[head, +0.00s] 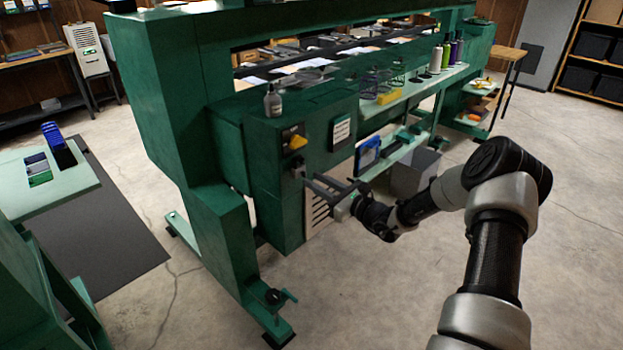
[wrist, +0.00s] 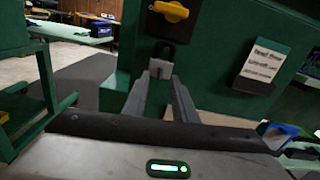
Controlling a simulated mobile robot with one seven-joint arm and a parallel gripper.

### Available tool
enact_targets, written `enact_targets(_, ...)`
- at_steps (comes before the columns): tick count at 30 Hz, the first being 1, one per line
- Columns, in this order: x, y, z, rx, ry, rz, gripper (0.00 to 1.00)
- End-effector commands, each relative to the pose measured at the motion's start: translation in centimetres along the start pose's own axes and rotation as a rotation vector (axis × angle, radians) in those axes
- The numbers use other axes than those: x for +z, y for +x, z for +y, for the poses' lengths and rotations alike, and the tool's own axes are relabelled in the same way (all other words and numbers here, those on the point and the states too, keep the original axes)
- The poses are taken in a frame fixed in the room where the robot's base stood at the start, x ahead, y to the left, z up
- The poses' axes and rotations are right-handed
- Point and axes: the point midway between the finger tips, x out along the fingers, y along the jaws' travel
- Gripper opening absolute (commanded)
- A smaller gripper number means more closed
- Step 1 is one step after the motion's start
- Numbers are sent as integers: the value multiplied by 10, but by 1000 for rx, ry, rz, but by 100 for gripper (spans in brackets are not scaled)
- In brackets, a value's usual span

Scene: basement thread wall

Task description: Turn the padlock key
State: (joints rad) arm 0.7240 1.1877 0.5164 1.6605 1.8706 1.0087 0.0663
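A small padlock (wrist: 162,68) with a grey body and dark shackle hangs below a yellow rotary switch (wrist: 171,11) on the green machine's end cabinet. In the head view the padlock (head: 298,173) is tiny, below the yellow switch (head: 297,142). I cannot make out a key. My gripper (wrist: 164,80) points at the padlock, its two grey fingers apart with a gap between them. The fingertips appear close to the padlock's lower body; I cannot tell whether they touch it. My gripper (head: 311,182) also shows in the head view, in front of the cabinet face.
A white notice (wrist: 263,64) is on the cabinet right of the padlock. A bottle (head: 272,101) stands on top of the cabinet. A blue-framed item (head: 367,153) and a grey bin (head: 415,173) are further right. The concrete floor before the machine is clear.

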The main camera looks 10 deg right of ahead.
Motion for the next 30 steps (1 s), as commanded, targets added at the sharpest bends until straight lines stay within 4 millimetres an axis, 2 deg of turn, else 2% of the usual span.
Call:
enact_targets(9, 2, -80, -2, -3, 0, 2, 25)
enact_targets(15, 1, -121, -1, -2, 0, 1, 25)
enact_targets(21, 0, -143, 0, 0, -1, 1, 25)
enact_targets(30, 0, -148, 0, 0, -1, 0, 25)
